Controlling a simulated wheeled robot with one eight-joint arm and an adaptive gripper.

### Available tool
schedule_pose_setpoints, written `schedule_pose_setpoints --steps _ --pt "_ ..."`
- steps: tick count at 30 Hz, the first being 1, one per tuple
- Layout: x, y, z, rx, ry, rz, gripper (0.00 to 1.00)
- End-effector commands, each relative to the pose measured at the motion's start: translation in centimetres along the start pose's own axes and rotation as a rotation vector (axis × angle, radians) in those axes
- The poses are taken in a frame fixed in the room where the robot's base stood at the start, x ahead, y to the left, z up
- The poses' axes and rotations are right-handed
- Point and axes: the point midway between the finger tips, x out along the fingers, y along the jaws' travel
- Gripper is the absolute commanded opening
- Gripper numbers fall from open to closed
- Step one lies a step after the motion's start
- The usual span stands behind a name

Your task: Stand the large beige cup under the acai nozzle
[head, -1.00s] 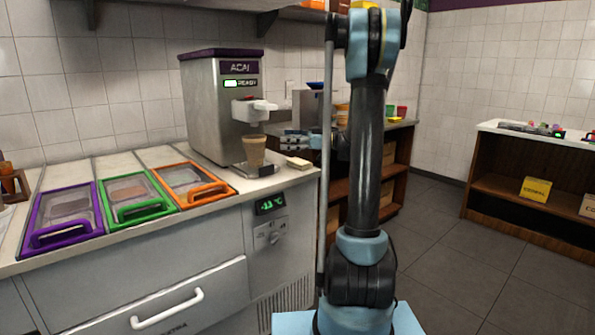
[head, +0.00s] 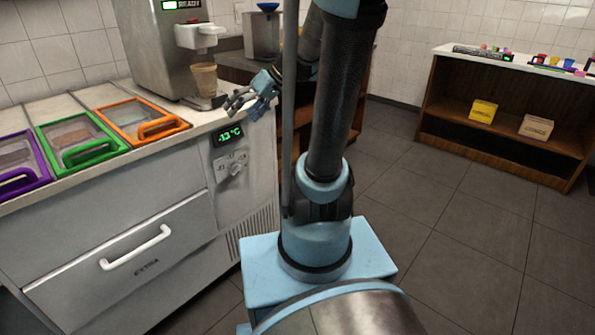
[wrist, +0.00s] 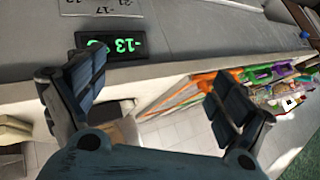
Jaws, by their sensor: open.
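A tan-beige cup (head: 204,80) stands upright at the acai machine, below the white nozzle block (head: 199,37). Its base is on or just at the small dark drip tray (head: 207,101). The grey acai machine (head: 157,60) stands at the back of the counter. My gripper (head: 250,97) is open and empty, to the right of the cup and clear of it, near the counter's right front corner. In the wrist view, its two dark fingers (wrist: 150,78) are spread apart with nothing held between them. The cup is not clearly seen in the wrist view.
Purple, green (head: 80,140) and orange (head: 142,120) framed topping bins line the counter to the left. The freezer display (head: 228,134) reads -13 °C below the counter edge. A shelf unit (head: 500,130) stands at the far right, with open floor before it.

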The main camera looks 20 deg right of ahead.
Motion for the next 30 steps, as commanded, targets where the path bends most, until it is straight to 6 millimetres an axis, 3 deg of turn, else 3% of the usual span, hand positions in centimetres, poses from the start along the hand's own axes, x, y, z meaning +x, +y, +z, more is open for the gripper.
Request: schedule_pose_setpoints --steps 8,18,24,30 --pt "-0.2 -0.7 9.0 0.199 -0.149 0.211 0.93" --pt "-1.6 0.5 19.4 0.411 -0.246 0.517 0.93" --pt "-2.6 1.7 23.6 0.494 -0.254 0.670 0.93" --pt "-3.3 2.4 25.4 0.529 -0.251 0.737 0.93"
